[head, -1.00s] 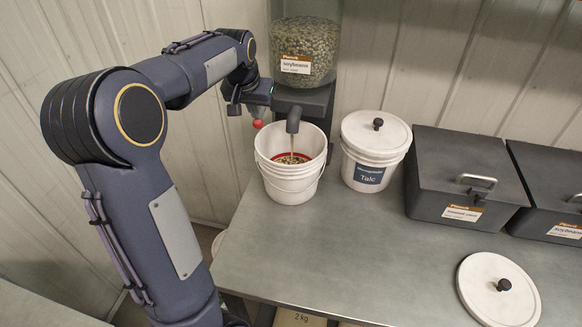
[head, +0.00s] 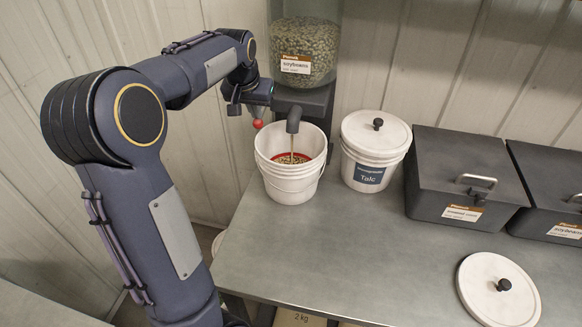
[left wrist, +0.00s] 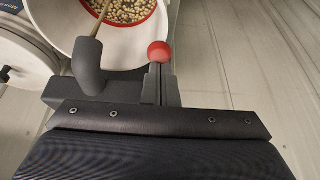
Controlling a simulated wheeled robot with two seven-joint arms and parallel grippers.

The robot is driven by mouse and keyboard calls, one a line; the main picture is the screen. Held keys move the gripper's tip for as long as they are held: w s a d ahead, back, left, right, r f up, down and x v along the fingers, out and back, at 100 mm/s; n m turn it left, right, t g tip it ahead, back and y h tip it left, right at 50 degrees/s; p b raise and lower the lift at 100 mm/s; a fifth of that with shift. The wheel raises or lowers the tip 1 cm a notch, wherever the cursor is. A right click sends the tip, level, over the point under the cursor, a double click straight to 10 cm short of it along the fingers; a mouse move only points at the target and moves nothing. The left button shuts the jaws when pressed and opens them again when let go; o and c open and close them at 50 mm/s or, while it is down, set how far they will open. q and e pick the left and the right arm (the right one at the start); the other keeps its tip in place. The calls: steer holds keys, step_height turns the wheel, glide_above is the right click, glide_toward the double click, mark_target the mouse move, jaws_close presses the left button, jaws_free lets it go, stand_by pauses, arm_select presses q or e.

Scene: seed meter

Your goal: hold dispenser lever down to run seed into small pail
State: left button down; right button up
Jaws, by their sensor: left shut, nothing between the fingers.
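The clear seed hopper (head: 304,45), labelled soybeans, stands at the back wall with a dark spout (head: 293,120) below it. A thin stream of seed runs from the spout into the white pail (head: 290,186) under it. Seed (left wrist: 125,8) covers the pail's bottom, and a red band (head: 303,155) shows on the inner wall. The lever's red knob (head: 258,124) is left of the spout; it also shows in the left wrist view (left wrist: 158,52). My left gripper (head: 257,104) is shut and empty, right at the lever; exact contact is hard to see. My right gripper is out of view.
A lidded white talc bucket (head: 370,160) stands right of the pail. Two dark lidded boxes (head: 463,165) (head: 555,190) are further right. A loose white lid (head: 480,290) lies at the front right. The middle of the metal bench (head: 350,245) is clear.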

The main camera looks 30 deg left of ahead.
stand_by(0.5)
arm_select(q)
step_height(320, 180, up, 9)
steer(key=p, duration=0.8)
stand_by(0.6)
steer(key=s+d+f+h+b, duration=0.1)
steer(key=s+d+f, duration=0.2)
steer(key=s+d, duration=0.4)
steer(key=s+d+f+m+h+b, duration=0.1)
steer(key=s+d+f, duration=0.3)
steer(key=s+d, duration=0.4)
steer(key=s+d+f+m+t+h+b, duration=0.1)
steer(key=s+d+f+h+b, duration=0.1)
steer(key=s+d, duration=0.5)
steer(key=s+f+h, duration=0.1)
steer(key=s+f, duration=0.1)
steer(key=s, duration=0.3)
steer(key=shift+s+d, duration=0.2)
